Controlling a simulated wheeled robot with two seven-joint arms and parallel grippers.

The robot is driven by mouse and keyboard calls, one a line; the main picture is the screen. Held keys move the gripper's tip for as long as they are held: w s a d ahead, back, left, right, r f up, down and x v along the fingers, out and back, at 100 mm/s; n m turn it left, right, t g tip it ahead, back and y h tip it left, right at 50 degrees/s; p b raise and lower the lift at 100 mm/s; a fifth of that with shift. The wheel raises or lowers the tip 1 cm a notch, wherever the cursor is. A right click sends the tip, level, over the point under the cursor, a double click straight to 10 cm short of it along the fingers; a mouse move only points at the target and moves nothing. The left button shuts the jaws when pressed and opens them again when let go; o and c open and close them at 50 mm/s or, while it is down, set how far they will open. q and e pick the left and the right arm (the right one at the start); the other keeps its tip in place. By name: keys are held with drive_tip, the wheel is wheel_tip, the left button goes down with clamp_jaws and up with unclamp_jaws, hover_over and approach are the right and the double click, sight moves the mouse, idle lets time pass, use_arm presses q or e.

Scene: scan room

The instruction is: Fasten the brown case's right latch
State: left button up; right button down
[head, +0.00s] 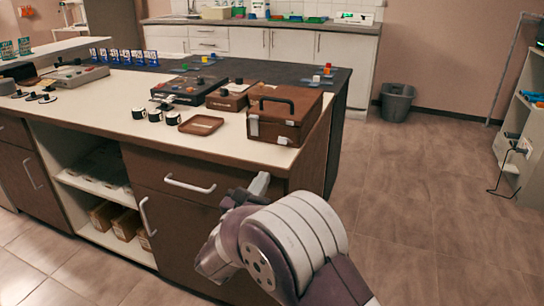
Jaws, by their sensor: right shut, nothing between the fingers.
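The brown case (306,109) stands near the right front corner of the island worktop, lid down, with a dark carry handle on top. Two small pale latches show on its front, the left one (253,126) and the right one (283,140). They are too small to tell whether they are fastened. My right gripper (260,184) is shut and empty. It appears in front of the worktop's front edge, below the case in the picture and apart from it. My left gripper is not in view.
A brown tray (201,124), several dark cups and a black device (176,88) stand left of the case on the worktop (100,118). A smaller brown box (232,96) is close behind it. A grey bin (397,101) stands by the wall.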

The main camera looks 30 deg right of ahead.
sight(277, 166)
drive_tip(key=x, duration=1)
drive_tip(key=shift+b, duration=0.35)
drive_tip(key=shift+r+y+p, duration=0.35)
drive_tip(key=shift+y+p, duration=0.1)
drive_tip(key=shift+y, duration=0.05)
drive_tip(key=shift+w+r+p, duration=0.1)
drive_tip(key=shift+r+p, duration=0.1)
drive_tip(key=shift+p, duration=0.15)
